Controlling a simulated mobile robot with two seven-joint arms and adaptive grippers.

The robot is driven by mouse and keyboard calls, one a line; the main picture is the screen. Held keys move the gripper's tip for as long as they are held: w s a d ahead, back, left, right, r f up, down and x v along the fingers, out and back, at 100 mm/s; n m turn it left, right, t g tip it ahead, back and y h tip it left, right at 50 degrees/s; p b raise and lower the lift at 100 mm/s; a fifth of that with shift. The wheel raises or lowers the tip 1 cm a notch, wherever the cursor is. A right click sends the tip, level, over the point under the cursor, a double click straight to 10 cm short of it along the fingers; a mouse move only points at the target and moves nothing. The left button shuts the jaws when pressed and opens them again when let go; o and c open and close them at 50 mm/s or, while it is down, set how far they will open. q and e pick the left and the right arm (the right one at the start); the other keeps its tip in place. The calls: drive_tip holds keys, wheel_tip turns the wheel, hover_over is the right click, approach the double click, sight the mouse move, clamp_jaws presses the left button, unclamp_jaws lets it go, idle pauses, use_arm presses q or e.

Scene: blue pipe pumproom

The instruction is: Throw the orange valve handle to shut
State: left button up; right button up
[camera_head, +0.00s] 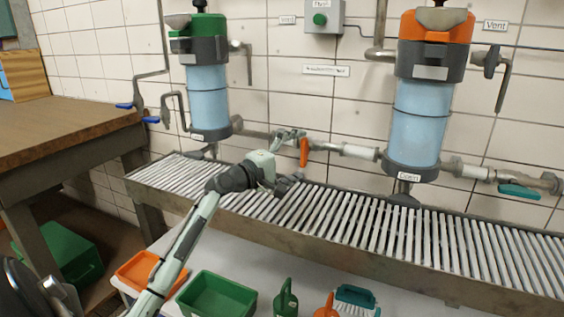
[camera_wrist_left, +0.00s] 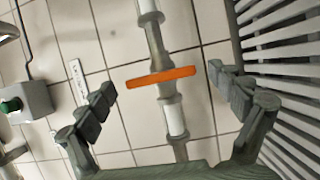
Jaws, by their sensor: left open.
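The orange valve handle (camera_head: 304,152) sits on the grey pipe between the two blue filter vessels. It hangs upright in the head view, crosswise to the pipe. In the left wrist view the orange handle (camera_wrist_left: 161,77) also lies across the pipe (camera_wrist_left: 156,45). My left gripper (camera_head: 296,157) is open, with one finger above and one below the handle's level. In the left wrist view my left gripper (camera_wrist_left: 160,83) has its fingers wide apart on either side of the handle, and no contact shows. My right gripper is not in view.
A slatted metal rack (camera_head: 350,225) runs below the pipe, close under my gripper. Blue vessels (camera_head: 208,95) and (camera_head: 418,120) stand left and right. A teal handle (camera_head: 519,191) is at far right. Green (camera_head: 217,294) and orange (camera_head: 140,270) bins stand below.

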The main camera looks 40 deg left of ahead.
use_arm(q)
drive_tip(key=s+a, duration=0.1)
drive_tip(key=s, duration=0.8)
drive_tip(key=shift+s+a, duration=0.2)
drive_tip(key=shift+s, duration=0.05)
